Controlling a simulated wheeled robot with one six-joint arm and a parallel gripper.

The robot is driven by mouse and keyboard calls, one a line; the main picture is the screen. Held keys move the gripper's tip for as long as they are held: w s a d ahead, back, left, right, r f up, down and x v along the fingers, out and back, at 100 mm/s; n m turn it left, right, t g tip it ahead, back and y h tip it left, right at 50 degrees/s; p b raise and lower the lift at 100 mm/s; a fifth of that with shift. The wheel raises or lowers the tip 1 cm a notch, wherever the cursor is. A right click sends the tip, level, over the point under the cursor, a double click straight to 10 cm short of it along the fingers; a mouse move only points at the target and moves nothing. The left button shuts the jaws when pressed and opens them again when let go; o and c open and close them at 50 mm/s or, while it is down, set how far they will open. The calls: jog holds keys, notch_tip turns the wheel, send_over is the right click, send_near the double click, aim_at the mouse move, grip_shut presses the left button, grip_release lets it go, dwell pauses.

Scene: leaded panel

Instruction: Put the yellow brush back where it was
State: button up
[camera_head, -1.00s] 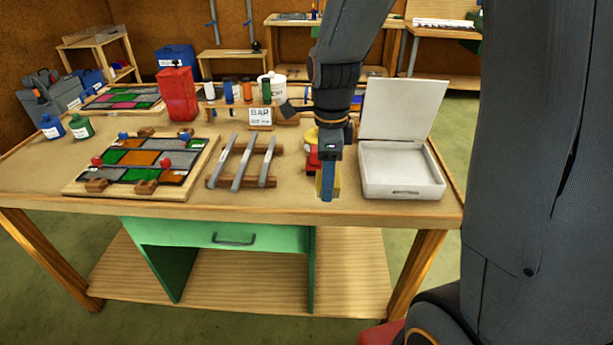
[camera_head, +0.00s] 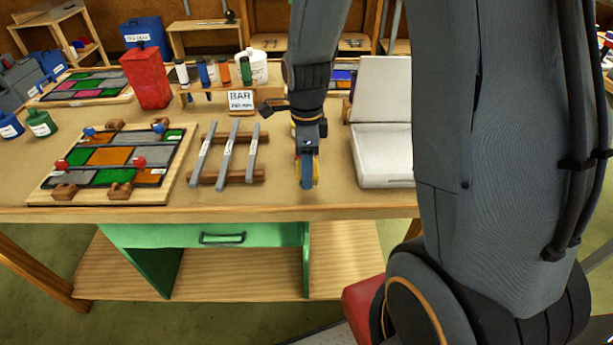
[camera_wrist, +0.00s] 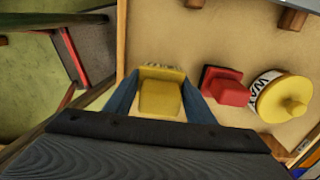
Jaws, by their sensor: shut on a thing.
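My gripper (camera_head: 306,176) hangs over the front of the workbench, between the metal bars and the white open case. It is shut on the yellow brush (camera_head: 315,172), of which only a narrow part shows in the head view. In the wrist view the yellow brush (camera_wrist: 160,95) sits between the two blue fingers of my gripper (camera_wrist: 160,100). Whether the brush touches the bench cannot be told.
The white case (camera_head: 383,160) stands right of my gripper with its lid up. Metal bars (camera_head: 228,150) lie on wooden rests to the left. A leaded panel (camera_head: 62,195) lies further left. A rack of bottles and a BAR sign (camera_head: 241,101) stand behind. The workbench (camera_head: 240,200) has clear room in front.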

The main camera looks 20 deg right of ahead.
jog(key=shift+f+p, duration=0.3)
jog(key=shift+f, duration=1.45)
jog(key=shift+f, duration=0.1)
jog(key=o, duration=1.1)
notch_tip(320, 180, up, 12)
jog(key=shift+r+b, duration=0.1)
jog(key=shift+b, duration=1.1)
jog(key=shift+s+n, duration=0.6)
jog(key=shift+n, duration=0.6)
jog(key=s+f+n, duration=0.1)
jog(key=s+n, duration=0.3)
jog(key=n, duration=0.5)
jog(key=s+f+n+t, duration=0.1)
jog(key=s+n, duration=0.3)
jog(key=n, duration=0.6)
jog(key=shift+s+f, duration=0.15)
jog(key=shift+f, duration=0.4)
